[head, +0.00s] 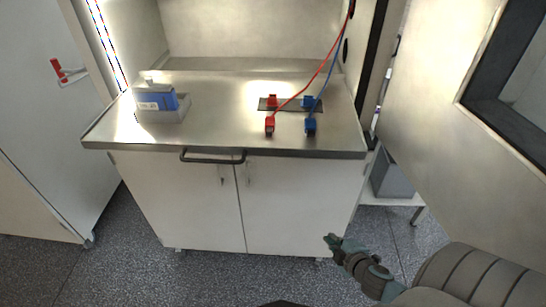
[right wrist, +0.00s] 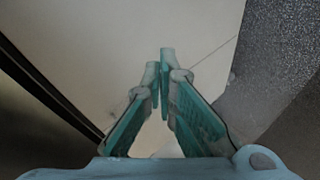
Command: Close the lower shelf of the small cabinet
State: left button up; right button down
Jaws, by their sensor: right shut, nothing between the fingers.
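The cabinet stands ahead in the head view. Its lower part has two white doors (head: 292,205) that look shut. Above them a steel shelf (head: 225,115) with a dark bar handle (head: 213,157) on its front edge juts out a little past the doors. My right gripper (head: 333,240) is low in front of the cabinet's right side, below the shelf edge and apart from the handle. Its fingers are shut and empty. In the right wrist view the fingertips (right wrist: 162,65) point at a pale flat panel (right wrist: 105,35); contact cannot be told. My left gripper is not in view.
A blue battery (head: 158,99) in a grey holder and red and blue clamps (head: 270,125) with cables sit on the shelf. A large windowed door (head: 440,110) stands open at right. A grey bin (head: 393,178) is behind it. The speckled floor (head: 215,275) in front is clear.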

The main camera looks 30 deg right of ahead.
jog(key=w+a+r+n+t+y, duration=0.25)
jog(key=a+r, duration=0.25)
jog(key=r, duration=0.4)
jog(key=w+a+r+n+t+y, duration=0.15)
jog(key=a+r+n, duration=0.25)
jog(key=r, duration=0.5)
jog(key=w+a+r+n+t+y, duration=0.1)
jog(key=a+r+n+t+y, duration=0.15)
jog(key=a+r, duration=0.45)
jog(key=w+d+r+b, duration=0.2)
jog(key=w+d, duration=0.1)
jog(key=w, duration=0.9)
jog(key=shift+w, duration=0.15)
jog(key=shift+t+h, duration=0.25)
